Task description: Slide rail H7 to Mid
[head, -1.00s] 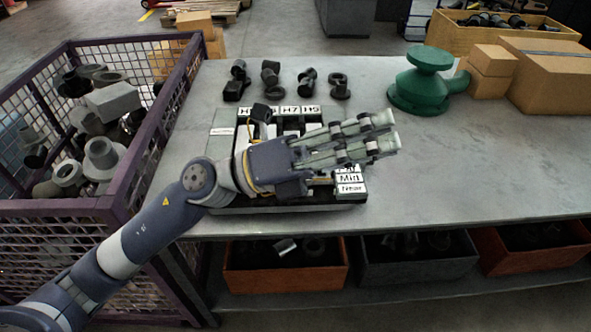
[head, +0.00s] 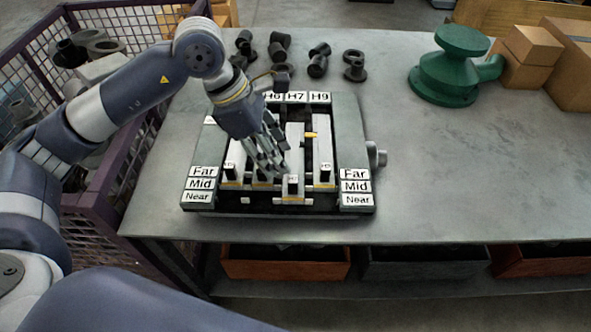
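The rail fixture (head: 358,140) lies on the bench, with H6, H7 and H9 labels on its back edge and Far, Mid and Near labels on both sides. Rail H7 (head: 294,150) is a pale bar with a black upright handle (head: 293,184). Its front end lies about level with the Near labels, closer to me than the neighbouring rails. My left gripper (head: 271,164) hangs over the rails just left of H7, fingers pointing down and apart, with nothing seen between them. It partly hides the rail left of H7. My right gripper is out of view.
Rail H9 (head: 326,150) stands right of H7, its front about level with Mid. Dark metal parts (head: 318,60) stand behind the fixture. A green casting (head: 447,70) and cardboard boxes (head: 526,60) are at the right. The bench right of the fixture is clear.

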